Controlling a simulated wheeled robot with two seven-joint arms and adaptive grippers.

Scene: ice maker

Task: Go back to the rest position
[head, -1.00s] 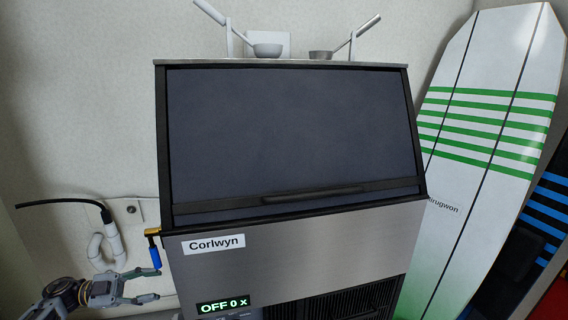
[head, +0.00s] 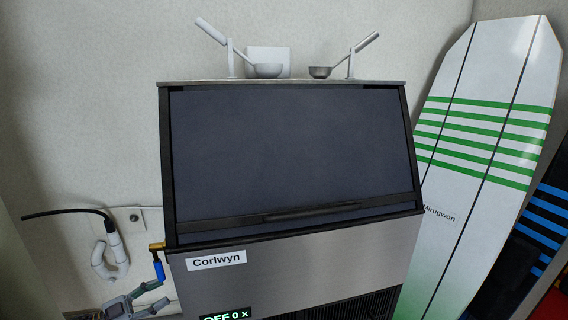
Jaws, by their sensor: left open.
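The ice maker (head: 330,256) stands ahead with its dark sloped lid (head: 290,145) shut. Its display (head: 228,315), partly cut off by the bottom edge, shows "OFF". A blue-handled valve (head: 159,270) with a brass fitting sits at its left side. My left gripper (head: 160,296) is at the lower left, open and empty, with its fingers just below the blue handle; I cannot tell if they touch it. My right gripper is not in view.
Two scoops (head: 267,70) (head: 320,71) rest on stands on top of the machine. A white pipe (head: 112,245) and black hose are on the left wall. A white and green surfboard (head: 490,130) and a darker board (head: 545,220) lean at the right.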

